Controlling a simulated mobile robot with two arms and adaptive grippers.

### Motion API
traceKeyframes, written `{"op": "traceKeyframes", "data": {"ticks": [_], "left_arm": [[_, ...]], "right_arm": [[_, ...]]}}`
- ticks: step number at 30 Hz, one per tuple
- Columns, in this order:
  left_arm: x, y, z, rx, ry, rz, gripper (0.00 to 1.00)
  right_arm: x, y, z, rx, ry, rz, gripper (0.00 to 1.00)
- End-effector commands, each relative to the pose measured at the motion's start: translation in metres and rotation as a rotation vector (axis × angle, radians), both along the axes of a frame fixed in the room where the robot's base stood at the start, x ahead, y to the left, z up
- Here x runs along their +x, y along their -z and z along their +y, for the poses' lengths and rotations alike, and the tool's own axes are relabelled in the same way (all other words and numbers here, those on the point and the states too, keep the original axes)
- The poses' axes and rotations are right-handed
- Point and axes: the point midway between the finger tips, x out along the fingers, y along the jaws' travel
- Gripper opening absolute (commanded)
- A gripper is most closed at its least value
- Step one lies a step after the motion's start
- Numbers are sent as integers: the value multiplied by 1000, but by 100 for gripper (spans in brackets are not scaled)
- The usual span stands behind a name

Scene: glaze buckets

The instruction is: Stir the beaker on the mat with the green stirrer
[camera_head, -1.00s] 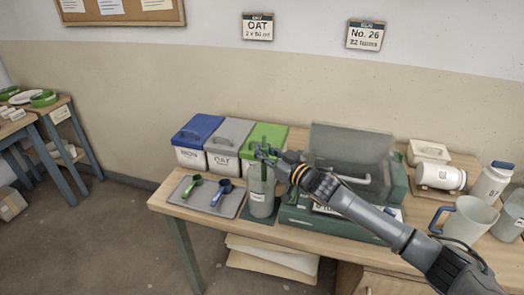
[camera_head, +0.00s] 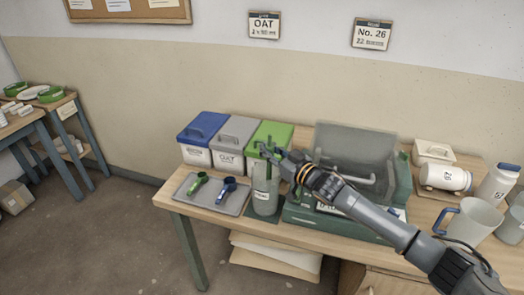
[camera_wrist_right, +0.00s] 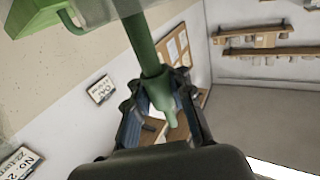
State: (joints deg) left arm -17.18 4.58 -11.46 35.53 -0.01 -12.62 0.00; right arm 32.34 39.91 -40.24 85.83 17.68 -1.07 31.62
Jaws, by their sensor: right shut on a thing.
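The beaker (camera_head: 265,203), a clear grey cylinder with a pale label, stands upright on a small dark green mat (camera_head: 241,211) near the table's front edge. My right gripper (camera_head: 272,154) is above the beaker's mouth, shut on the green stirrer (camera_wrist_right: 146,48). In the right wrist view the stirrer runs between the fingers (camera_wrist_right: 160,92), its narrower end showing past them. In the head view the stirrer's lower part appears to reach down into the beaker, but how deep is hard to tell. My left gripper is out of view.
Left of the beaker is a grey tray (camera_head: 184,193) with a green scoop (camera_head: 199,184) and a blue scoop (camera_head: 227,188). Blue, grey and green-lidded buckets (camera_head: 196,150) stand behind. A dark green open case (camera_head: 300,215) is close on the right, under my arm; a jug (camera_head: 470,220) stands farther right.

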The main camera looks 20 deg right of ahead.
Motion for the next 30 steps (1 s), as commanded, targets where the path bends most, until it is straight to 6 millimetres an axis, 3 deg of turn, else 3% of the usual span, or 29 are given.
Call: {"op": "traceKeyframes", "data": {"ticks": [12,22,30], "left_arm": [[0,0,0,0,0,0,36],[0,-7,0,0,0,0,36],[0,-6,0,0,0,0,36]], "right_arm": [[0,-1,0,3,-1,-1,0],[-4,-2,21,4,-2,0,0],[-4,-1,23,1,0,0,0]]}}
